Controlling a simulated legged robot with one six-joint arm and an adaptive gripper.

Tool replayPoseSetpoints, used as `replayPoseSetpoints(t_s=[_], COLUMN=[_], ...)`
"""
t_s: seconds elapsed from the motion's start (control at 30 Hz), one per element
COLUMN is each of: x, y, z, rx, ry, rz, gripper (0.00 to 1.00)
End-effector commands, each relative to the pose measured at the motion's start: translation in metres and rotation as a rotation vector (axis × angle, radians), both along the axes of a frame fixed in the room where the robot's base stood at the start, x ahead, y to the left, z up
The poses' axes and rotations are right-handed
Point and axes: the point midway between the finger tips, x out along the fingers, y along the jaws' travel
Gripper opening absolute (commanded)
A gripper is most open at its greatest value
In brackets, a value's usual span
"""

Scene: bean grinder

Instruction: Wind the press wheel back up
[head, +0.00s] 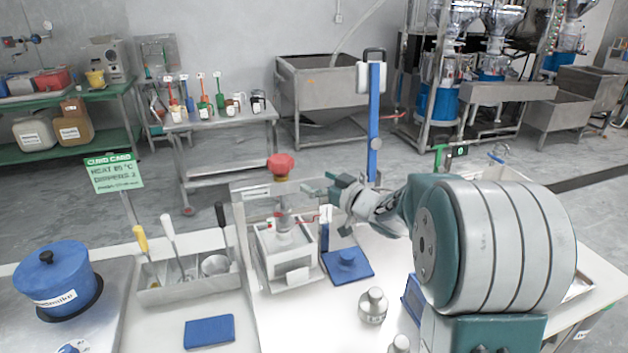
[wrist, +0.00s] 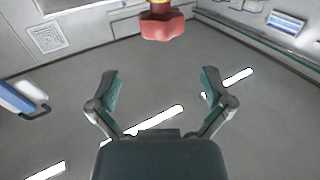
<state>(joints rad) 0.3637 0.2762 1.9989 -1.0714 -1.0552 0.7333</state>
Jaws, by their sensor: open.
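The red press wheel (head: 281,165) sits on top of the upright screw of the press (head: 286,250), a pale box-like frame on the white table. In the wrist view the wheel (wrist: 164,27) is at the top centre, beyond the fingertips. My gripper (head: 318,190) is to the right of the wheel and a little lower in the head view, apart from it. In the wrist view its two fingers (wrist: 160,85) are spread wide with nothing between them. The lower inside of the press is partly hidden by its walls.
A utensil tray (head: 188,288), a blue pad (head: 209,332) and a blue pot (head: 52,284) are to the left. A blue post (head: 374,125) rises behind my gripper.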

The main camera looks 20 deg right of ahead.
Motion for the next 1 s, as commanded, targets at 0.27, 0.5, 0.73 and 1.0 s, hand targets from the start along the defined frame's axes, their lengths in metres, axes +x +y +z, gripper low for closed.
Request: replayPoseSetpoints(t_s=[0.27,0.5,0.73,1.0], x=[0.014,0.039,0.075,0.099], y=[-0.003,0.017,0.04,0.055], z=[-0.005,-0.005,-0.004,-0.004], rx=[0.0,0.0,0.0,0.0], ry=[-0.001,-0.002,-0.002,-0.002], rz=[0.084,0.087,0.086,0.083], gripper=[1.0,1.0,1.0,1.0])
